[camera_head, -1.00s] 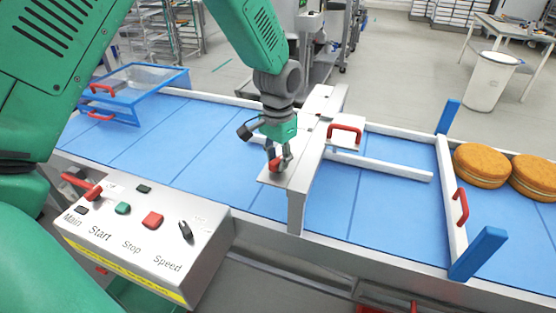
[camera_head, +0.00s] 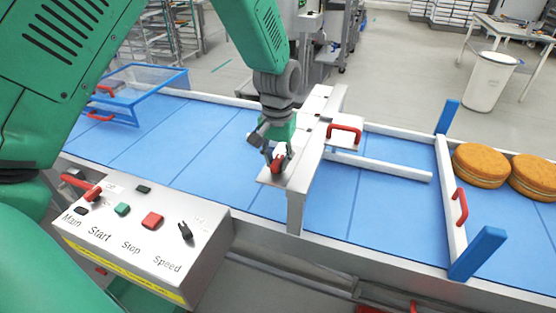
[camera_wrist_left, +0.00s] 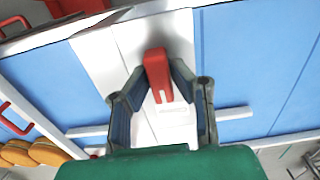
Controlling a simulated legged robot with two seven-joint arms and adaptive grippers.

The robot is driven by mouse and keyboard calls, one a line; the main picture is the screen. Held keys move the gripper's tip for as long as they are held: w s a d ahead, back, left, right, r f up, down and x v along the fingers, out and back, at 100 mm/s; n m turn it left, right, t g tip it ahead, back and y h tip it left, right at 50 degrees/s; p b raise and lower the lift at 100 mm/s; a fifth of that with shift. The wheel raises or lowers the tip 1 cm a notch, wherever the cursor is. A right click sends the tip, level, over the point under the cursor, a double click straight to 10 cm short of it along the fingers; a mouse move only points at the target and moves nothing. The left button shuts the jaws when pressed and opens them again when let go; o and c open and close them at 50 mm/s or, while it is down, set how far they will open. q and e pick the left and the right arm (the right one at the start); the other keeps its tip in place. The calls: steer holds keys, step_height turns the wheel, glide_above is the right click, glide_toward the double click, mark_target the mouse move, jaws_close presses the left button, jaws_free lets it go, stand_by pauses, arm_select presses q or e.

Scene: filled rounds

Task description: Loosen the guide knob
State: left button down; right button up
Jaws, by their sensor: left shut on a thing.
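The guide knob (camera_head: 277,168) is a small red knob on the near end of the grey metal bridge (camera_head: 318,125) that spans the blue conveyor. My left gripper (camera_head: 277,163) comes down on it from above and is shut on it. In the left wrist view the red knob (camera_wrist_left: 157,75) sits between the two fingertips (camera_wrist_left: 160,72), with a pale printed plate below it. A white guide rail (camera_head: 385,168) with a red handle (camera_head: 345,131) runs off the bridge to the right. My right gripper is not in view.
A control box (camera_head: 150,235) with Main, Start, Stop and Speed controls stands at the near left. Filled rounds (camera_head: 482,165) sit on the belt at the right, beyond a white gate frame (camera_head: 450,200) with blue posts. A clear blue-framed cover (camera_head: 140,85) is at the far left.

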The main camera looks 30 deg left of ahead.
mark_target(279, 158)
arm_select(q)
steer(key=shift+w+r, duration=0.2)
steer(key=shift+w, duration=0.1)
steer(key=c, duration=1.4)
jaws_free()
steer(key=shift+c, duration=0.2)
steer(key=shift+f, duration=0.15)
steer(key=shift+s, duration=0.1)
step_height(279, 158, up, 12)
steer(key=shift+f, duration=0.1)
